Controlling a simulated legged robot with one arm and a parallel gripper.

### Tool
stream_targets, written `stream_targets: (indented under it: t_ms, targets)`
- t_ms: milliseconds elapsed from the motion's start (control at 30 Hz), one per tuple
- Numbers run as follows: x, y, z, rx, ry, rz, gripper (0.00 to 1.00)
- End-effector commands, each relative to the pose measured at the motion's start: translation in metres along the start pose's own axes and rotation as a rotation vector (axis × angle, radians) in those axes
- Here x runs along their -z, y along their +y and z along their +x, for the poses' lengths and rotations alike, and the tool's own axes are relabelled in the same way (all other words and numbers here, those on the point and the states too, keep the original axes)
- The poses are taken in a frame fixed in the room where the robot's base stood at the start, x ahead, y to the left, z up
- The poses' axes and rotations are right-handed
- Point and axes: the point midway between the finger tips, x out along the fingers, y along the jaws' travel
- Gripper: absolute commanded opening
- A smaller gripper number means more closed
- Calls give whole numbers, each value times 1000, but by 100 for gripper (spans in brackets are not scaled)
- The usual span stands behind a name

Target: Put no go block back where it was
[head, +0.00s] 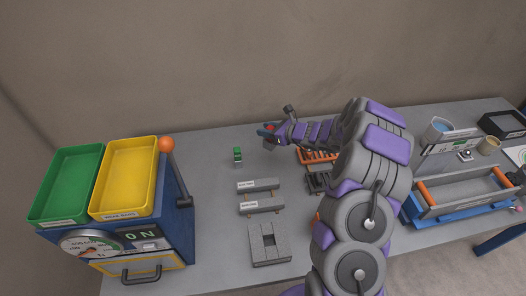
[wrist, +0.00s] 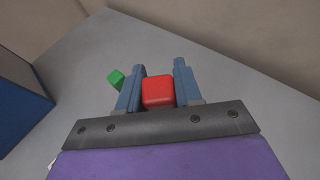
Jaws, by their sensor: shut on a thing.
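My gripper (head: 268,131) is above the back part of the grey table. In the wrist view my gripper (wrist: 158,85) has a red block (wrist: 158,92) between its two blue-grey fingers. The red block shows only as a small spot in the head view (head: 271,127).
A blue machine (head: 175,225) with a green tray (head: 67,183), a yellow tray (head: 126,177) and an orange-knobbed lever (head: 167,145) stands at the left. Labelled grey bars (head: 262,207) and a grey square block (head: 269,253) lie mid-table. An orange-handled blue fixture (head: 460,196) is at the right.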

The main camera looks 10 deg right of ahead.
Motion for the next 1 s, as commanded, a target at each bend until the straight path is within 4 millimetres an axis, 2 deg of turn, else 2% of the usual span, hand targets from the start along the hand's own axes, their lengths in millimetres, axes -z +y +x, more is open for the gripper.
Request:
stream_targets:
  t_ms: [33,200,467,633,1000]
  targets:
    - [11,2,6,-1,3,2,0]
    - [38,3,19,-2,6,0,0]
    - [56,3,26,-3,6,-2,0]
    - [77,3,36,-3,5,0,0]
    - [82,3,38,-3,3,-2,0]
